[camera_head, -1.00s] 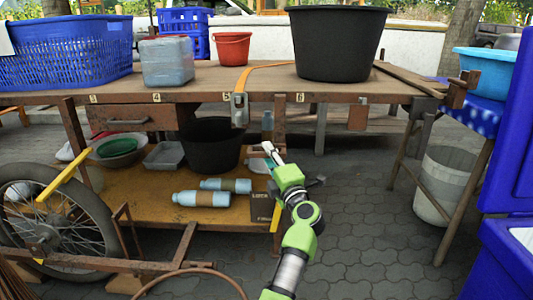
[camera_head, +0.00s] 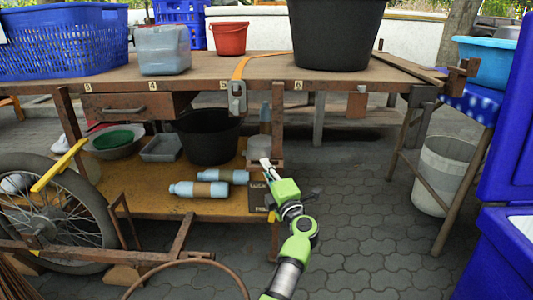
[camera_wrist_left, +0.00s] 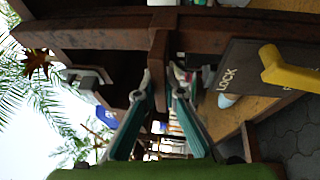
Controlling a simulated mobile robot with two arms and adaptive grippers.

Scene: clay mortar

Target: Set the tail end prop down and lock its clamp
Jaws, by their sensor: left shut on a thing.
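My left gripper (camera_head: 267,168) is at the right end of the cart, shut on a brown bar. I take this bar (camera_wrist_left: 159,60) to be the tail end prop's crosspiece. In the left wrist view, which is turned sideways, the bar lies between the fingertips (camera_wrist_left: 158,90) and meets a long rusty post (camera_wrist_left: 90,32). The post (camera_head: 278,120) also shows below the cart top in the head view. A dark plate (camera_wrist_left: 228,75) marked LOCK, with a yellow handle (camera_wrist_left: 285,68), is beside the gripper. Whether the prop's foot touches the paving is hidden. My right gripper is not in view.
The cart top (camera_head: 210,72) carries a blue basket (camera_head: 70,50), a grey container (camera_head: 164,50), a red bucket (camera_head: 229,38) and a black tub (camera_head: 336,35). Bottles (camera_head: 198,189) lie on the lower shelf.

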